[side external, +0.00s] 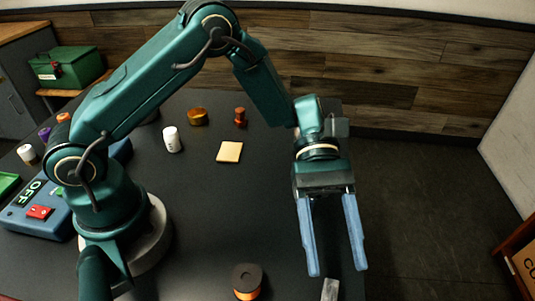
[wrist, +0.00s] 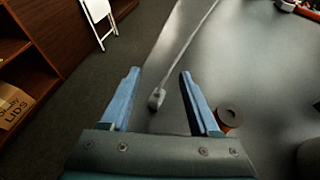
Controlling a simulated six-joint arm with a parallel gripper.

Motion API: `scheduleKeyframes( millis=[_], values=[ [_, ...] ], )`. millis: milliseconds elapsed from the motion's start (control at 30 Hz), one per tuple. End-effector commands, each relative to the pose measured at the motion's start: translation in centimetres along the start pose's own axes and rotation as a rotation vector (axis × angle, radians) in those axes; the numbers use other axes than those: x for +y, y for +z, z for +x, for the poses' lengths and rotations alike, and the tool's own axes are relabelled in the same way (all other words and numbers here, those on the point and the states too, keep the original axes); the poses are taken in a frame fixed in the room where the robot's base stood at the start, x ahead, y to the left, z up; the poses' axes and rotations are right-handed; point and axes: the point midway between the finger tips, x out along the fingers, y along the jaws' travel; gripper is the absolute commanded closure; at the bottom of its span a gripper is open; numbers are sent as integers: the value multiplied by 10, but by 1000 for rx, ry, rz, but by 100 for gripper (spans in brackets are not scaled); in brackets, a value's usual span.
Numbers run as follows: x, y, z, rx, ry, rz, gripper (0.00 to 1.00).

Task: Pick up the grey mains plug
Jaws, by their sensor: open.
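The grey mains plug (wrist: 156,98) lies on the dark table in the wrist view, between the lines of my fingers, with a grey cable (wrist: 187,45) running away to the upper right. In the side view a light grey piece (side external: 330,290), cut off by the bottom edge, seems to be the plug or its cable. My gripper (side external: 337,269) points down, open and empty. In the wrist view its two blue fingers (wrist: 160,73) stand apart on either side of the plug. I cannot tell the height left between fingertips and plug.
A dark-topped orange spool (side external: 247,281) stands left of my gripper; it shows beside the right finger in the wrist view (wrist: 229,117). The table's edge and floor are close by. A cardboard box (wrist: 12,105) sits on a shelf. A yellow pad (side external: 230,152) lies farther back.

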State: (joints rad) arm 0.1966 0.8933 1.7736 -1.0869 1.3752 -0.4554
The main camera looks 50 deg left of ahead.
Motion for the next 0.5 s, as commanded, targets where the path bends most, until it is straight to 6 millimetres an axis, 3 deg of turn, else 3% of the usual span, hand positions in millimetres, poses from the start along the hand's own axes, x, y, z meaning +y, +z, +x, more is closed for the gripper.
scheduleKeyframes(
  millis=[500],
  values=[
    [-1,-52,21,0,-2,-2,38]
  ],
)
